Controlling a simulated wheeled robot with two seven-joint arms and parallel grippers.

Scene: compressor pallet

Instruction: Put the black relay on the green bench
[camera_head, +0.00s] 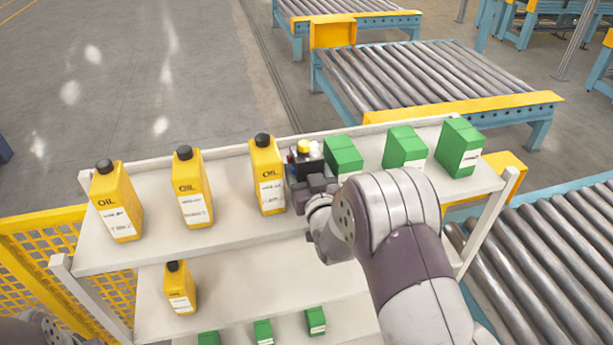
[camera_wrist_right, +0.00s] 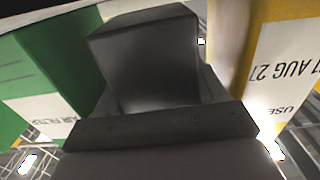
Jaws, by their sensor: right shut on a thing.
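The black relay (camera_head: 303,158), a small dark block with a yellow and a red part on top, is on the upper shelf between an oil bottle and a green box. My right gripper (camera_head: 310,184) reaches in from the front and is shut on it; the arm hides part of it. In the right wrist view the relay (camera_wrist_right: 145,58) shows as a dark block at the jaws, between a green box and a yellow bottle. I cannot tell if it is lifted. No green bench is in view. My left gripper is out of view.
The white shelf rack (camera_head: 240,236) carries several yellow oil bottles, the closest (camera_head: 267,175) just left of the relay. Several green boxes stand to its right, the closest (camera_head: 343,154) beside it. Roller conveyors (camera_head: 420,75) stand behind and at right. Open floor (camera_head: 130,80) lies at back left.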

